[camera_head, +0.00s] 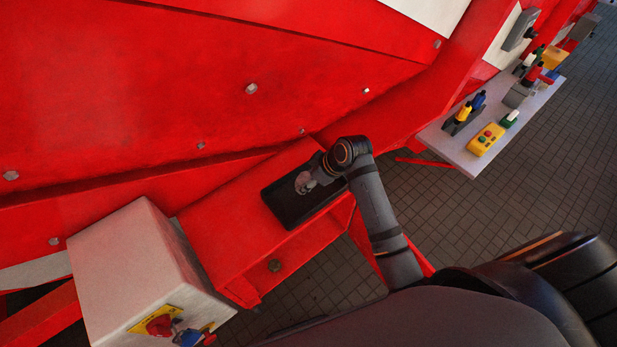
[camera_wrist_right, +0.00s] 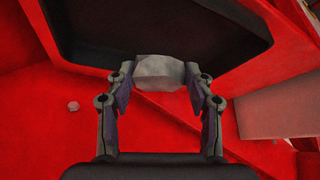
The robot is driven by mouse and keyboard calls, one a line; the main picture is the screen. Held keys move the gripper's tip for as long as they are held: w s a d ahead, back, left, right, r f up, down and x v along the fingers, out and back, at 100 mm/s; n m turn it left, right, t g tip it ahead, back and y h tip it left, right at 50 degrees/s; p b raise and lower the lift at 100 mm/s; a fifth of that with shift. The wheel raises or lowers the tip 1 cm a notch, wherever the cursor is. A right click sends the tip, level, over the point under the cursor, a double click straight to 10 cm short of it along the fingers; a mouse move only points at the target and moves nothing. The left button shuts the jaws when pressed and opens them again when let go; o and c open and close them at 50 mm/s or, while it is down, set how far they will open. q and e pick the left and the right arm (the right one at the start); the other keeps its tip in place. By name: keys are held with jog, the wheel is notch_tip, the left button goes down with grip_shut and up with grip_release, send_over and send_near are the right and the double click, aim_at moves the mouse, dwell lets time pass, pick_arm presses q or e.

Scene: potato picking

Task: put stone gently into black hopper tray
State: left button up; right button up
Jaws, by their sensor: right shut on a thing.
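The black hopper tray (camera_head: 285,212) sits on a red ledge of the machine in the head view. It also fills the top of the right wrist view (camera_wrist_right: 90,45) as a dark, open shape. A pale grey stone (camera_wrist_right: 158,72) is between the fingertips of my right gripper (camera_wrist_right: 160,84), which is shut on it. In the head view the stone (camera_head: 302,183) shows over the tray, with my right gripper (camera_head: 312,178) reaching in from the right. I cannot tell whether the stone touches the tray floor. My left gripper is not in view.
Red machine panels (camera_head: 200,80) rise behind the tray. A beige box (camera_head: 130,260) with a red knob stands at the lower left. A shelf (camera_head: 455,150) with bottles and a yellow button box (camera_head: 486,140) is at the right. Tiled floor lies below.

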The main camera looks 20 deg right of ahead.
jog(key=o, duration=1.3)
jog(key=shift+w, duration=0.1)
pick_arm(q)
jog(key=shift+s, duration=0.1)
pick_arm(e)
jog(key=shift+o, duration=0.2)
jog(key=v, duration=1.2)
